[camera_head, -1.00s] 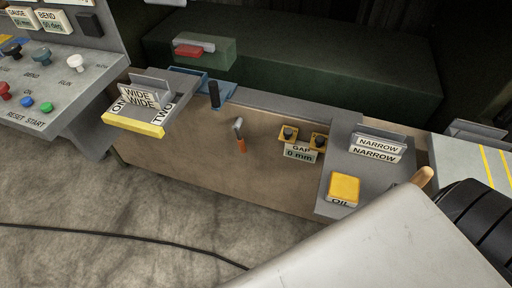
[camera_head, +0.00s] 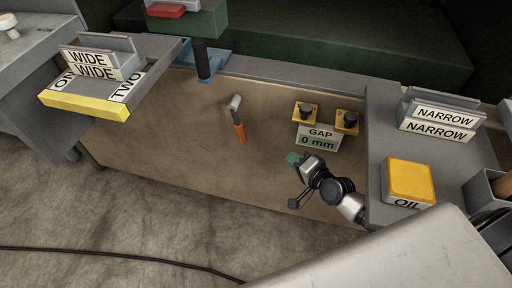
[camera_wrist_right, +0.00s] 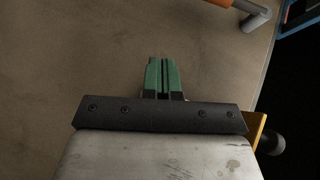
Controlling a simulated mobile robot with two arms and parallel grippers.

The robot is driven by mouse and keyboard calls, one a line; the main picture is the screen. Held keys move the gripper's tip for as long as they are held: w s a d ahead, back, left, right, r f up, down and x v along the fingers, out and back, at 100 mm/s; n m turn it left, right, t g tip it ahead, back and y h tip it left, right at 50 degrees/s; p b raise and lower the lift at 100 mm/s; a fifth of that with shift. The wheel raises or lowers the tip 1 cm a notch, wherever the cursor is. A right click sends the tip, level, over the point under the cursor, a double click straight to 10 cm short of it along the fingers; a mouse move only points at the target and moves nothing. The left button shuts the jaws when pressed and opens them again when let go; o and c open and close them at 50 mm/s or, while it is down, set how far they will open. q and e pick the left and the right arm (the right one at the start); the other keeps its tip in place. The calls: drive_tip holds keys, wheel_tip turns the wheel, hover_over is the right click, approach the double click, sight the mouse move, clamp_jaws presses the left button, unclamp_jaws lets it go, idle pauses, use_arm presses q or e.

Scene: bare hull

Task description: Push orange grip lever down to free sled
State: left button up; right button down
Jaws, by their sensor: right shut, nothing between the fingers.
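I do not make out the sled. My left gripper is not in view.
A yellow OIL block (camera_head: 409,180) and NARROW signs (camera_head: 440,121) stand on the right shelf.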

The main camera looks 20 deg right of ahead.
sight(245, 136)
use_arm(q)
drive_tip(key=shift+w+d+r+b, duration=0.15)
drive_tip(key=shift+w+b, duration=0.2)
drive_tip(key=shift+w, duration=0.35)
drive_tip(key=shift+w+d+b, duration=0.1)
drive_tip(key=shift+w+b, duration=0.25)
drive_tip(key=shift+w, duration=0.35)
use_arm(e)
drive_tip(key=w+a+r+m+t+y, duration=0.1)
drive_tip(key=w+a, duration=0.7)
drive_tip(key=w, duration=0.3)
drive_tip(key=shift+a+r, duration=0.3)
drive_tip(key=shift+a, duration=0.1)
drive_tip(key=shift+w, duration=0.1)
drive_tip(key=b, duration=0.2)
drive_tip(key=a+t+b, duration=0.1)
drive_tip(key=shift+w+a+f+m+y+b, duration=0.25)
drive_tip(key=shift+w+f+m+y+b, duration=0.05)
drive_tip(key=shift+w+f+y+b, duration=0.1)
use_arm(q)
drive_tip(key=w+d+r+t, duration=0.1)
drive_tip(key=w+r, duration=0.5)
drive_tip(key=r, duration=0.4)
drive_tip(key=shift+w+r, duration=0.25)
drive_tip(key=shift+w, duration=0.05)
use_arm(e)
drive_tip(key=shift+r, duration=0.15)
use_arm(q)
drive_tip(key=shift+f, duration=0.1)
